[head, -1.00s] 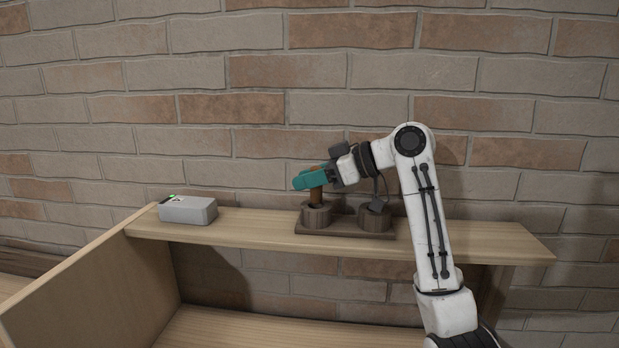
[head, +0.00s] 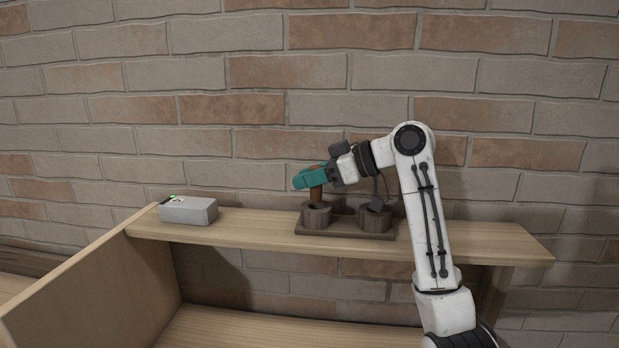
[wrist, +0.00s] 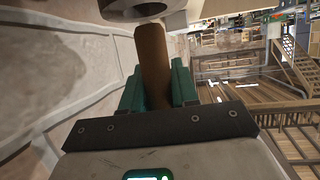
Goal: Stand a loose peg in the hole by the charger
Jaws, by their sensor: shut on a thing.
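My gripper (head: 312,179) has teal fingers shut around a brown peg (head: 315,192), held about upright. The peg also shows between the fingers in the wrist view (wrist: 152,65). It stands over the left round cup (head: 317,216) of a dark wooden holder (head: 345,233), the cup nearer the charger. Its lower end is at the cup's opening; I cannot tell how deep it reaches. The right cup (head: 374,219) has a dark grey piece at its top, partly hidden by my arm. The charger (head: 188,210) is a grey box with a green light, left of the holder.
The holder and charger stand on a narrow wooden shelf (head: 255,226) against a brick wall. The shelf is clear between them and at its right end. A wooden side panel (head: 90,290) runs forward at the left. A pale ring-shaped part (wrist: 140,8) shows atop the wrist view.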

